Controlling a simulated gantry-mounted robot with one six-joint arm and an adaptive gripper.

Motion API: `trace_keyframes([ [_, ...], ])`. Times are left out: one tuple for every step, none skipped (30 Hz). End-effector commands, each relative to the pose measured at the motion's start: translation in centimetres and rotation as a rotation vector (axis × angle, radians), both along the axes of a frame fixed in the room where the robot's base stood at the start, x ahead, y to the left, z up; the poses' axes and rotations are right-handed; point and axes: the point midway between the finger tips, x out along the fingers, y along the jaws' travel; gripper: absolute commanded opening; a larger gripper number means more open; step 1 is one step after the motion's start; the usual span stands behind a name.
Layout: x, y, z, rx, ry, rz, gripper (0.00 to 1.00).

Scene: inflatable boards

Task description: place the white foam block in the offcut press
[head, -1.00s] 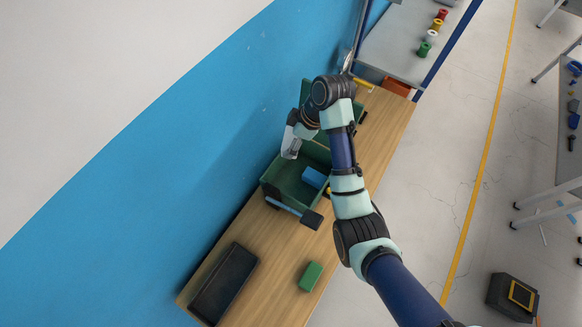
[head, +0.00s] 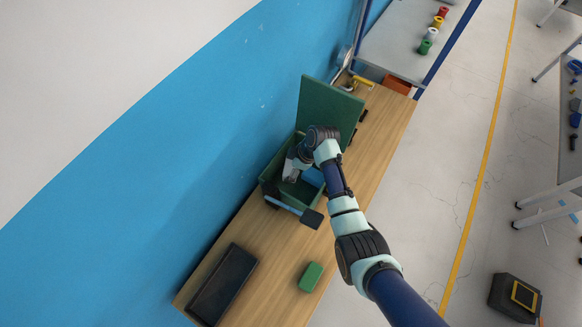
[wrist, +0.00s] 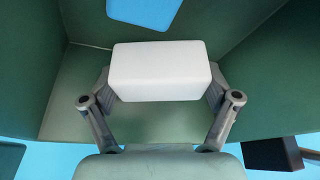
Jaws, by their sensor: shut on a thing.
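The white foam block (wrist: 160,70) is held between the two fingers of my gripper (wrist: 160,85) in the wrist view. In the head view my gripper (head: 289,176) is at the left part of the open green offcut press (head: 269,178), and the block is too small or hidden there to make out. The press is a green box with its lid (head: 330,105) raised at the back. In the wrist view the press's green walls (wrist: 265,70) surround the block, with the floor below it. I cannot tell whether the block touches the floor.
A blue block (wrist: 145,10) lies inside the press. A bar handle (head: 283,206) runs along the press's front. A black tray (head: 222,285) and a green block (head: 311,277) lie on the wooden bench (head: 270,250). A blue wall stands close on the left.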

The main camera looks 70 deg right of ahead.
Motion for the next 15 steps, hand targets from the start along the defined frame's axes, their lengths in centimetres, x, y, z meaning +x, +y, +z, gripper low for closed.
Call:
trace_keyframes([
  [0.0,0.0,0.1,-0.001,-0.001,0.001,0.72],
  [0.0,0.0,0.1,-0.001,-0.001,0.001,0.72],
  [0.0,0.0,0.1,-0.001,-0.001,0.001,0.72],
  [0.0,0.0,0.1,-0.001,-0.001,0.001,0.72],
  [0.0,0.0,0.1,-0.001,-0.001,0.001,0.72],
  [0.0,0.0,0.0,-0.001,-0.001,0.001,0.72],
  [0.0,0.0,-0.1,-0.001,0.0,0.001,0.72],
  [0.0,0.0,-0.2,-0.001,-0.001,0.001,0.72],
  [0.0,0.0,-0.3,-0.001,-0.001,0.001,0.72],
  [0.0,0.0,-0.4,-0.001,-0.001,0.001,0.72],
  [0.0,0.0,-0.5,-0.001,-0.001,0.001,0.72],
  [0.0,0.0,-0.6,-0.001,-0.001,0.001,0.72],
  [0.0,0.0,-0.7,-0.001,-0.001,0.001,0.72],
  [0.0,0.0,-0.8,-0.001,-0.001,0.001,0.72],
  [0.0,0.0,-1.0,-0.001,-0.001,0.001,0.72],
])
